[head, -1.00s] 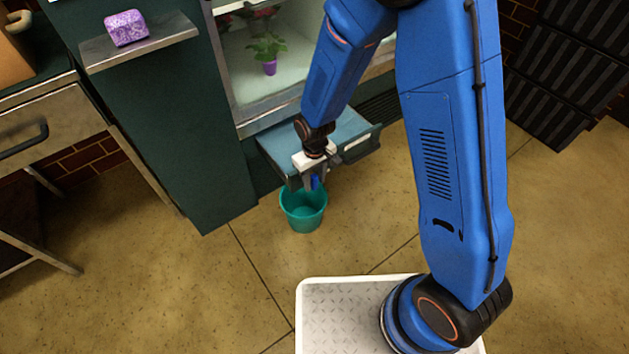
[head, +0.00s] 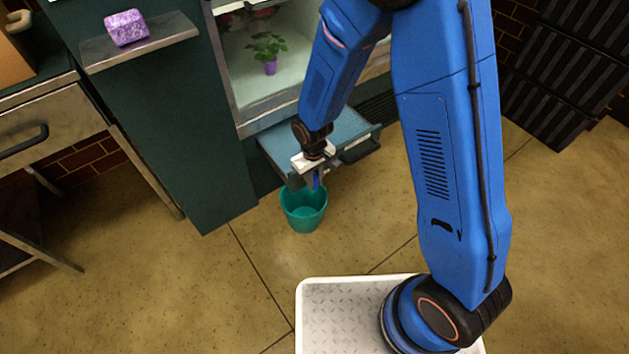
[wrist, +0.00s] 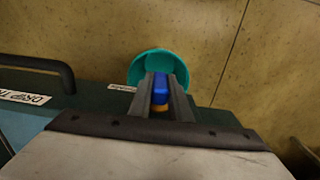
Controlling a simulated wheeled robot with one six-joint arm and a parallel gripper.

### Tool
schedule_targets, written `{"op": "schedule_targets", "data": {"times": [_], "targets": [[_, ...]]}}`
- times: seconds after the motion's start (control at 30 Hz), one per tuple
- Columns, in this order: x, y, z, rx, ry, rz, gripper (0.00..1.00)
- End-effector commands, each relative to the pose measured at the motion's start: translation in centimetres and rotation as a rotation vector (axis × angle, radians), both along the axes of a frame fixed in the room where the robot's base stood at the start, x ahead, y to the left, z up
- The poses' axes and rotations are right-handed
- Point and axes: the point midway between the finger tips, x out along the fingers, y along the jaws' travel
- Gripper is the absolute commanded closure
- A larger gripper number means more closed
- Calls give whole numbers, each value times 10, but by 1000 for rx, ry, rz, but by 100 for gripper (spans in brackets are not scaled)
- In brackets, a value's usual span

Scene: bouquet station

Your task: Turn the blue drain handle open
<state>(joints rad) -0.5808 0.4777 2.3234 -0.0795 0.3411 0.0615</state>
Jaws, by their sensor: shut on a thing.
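The blue drain handle (wrist: 160,90) shows between my gripper's two fingers in the wrist view, with a brass-coloured part under it. My gripper (wrist: 160,88) is shut on the handle. In the head view my gripper (head: 312,178) is at the front of the pulled-out drip tray (head: 338,128), and a bit of the blue handle (head: 316,181) shows below it. A teal bucket (head: 304,212) stands on the floor below the handle; it also shows in the wrist view (wrist: 140,72). The fingers hide part of the handle and the valve.
The tray front has a dark bar handle (head: 360,150) and a label (wrist: 24,97). A glass-fronted case with a potted plant (head: 269,52) is above. A metal shelf (head: 160,38) holds a purple block (head: 126,28). The floor around the bucket is clear.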

Motion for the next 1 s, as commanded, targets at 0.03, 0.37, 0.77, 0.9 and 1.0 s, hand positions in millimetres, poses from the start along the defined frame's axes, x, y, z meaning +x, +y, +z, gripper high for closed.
{"op": "schedule_targets", "data": {"times": [0.03, 0.37, 0.77, 0.9, 1.0], "targets": [[0, 1, 0, -8, -6, 4, 100], [-1, 2, 0, -103, -71, 6, 100], [-2, 3, -1, -251, -169, 5, 100], [-2, 4, -1, -314, -213, 5, 100], [-3, 5, -2, -368, -250, 6, 100]]}}
